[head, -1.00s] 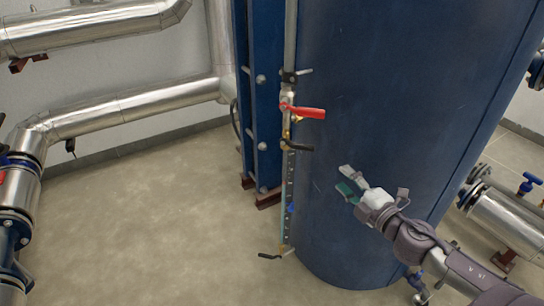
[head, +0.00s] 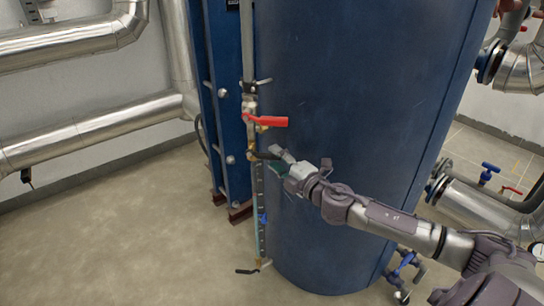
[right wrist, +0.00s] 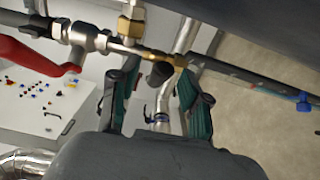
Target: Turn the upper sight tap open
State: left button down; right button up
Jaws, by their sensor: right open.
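The upper sight tap has a black lever (head: 266,155) that points right from its brass body, at the top of the sight glass (head: 260,205) beside the blue tank. My right gripper (head: 279,164) is open at the end of this lever. In the right wrist view, the dark lever end (right wrist: 159,73) shows between the two green-padded fingers (right wrist: 158,90), with a gap on each side. Whether a finger touches it cannot be told. The brass fitting (right wrist: 180,61) is just behind. My left gripper is not in view.
A red lever valve (head: 266,121) sits just above the tap. The lower tap's black lever (head: 247,271) is near the floor. The big blue tank (head: 350,120) stands close behind my right arm. Silver pipes (head: 90,130) run at left; the floor there is clear.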

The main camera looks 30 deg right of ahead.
jog(key=shift+w+a, duration=0.1)
jog(key=shift+w, duration=1)
jog(key=shift+c, duration=0.2)
grip_shut()
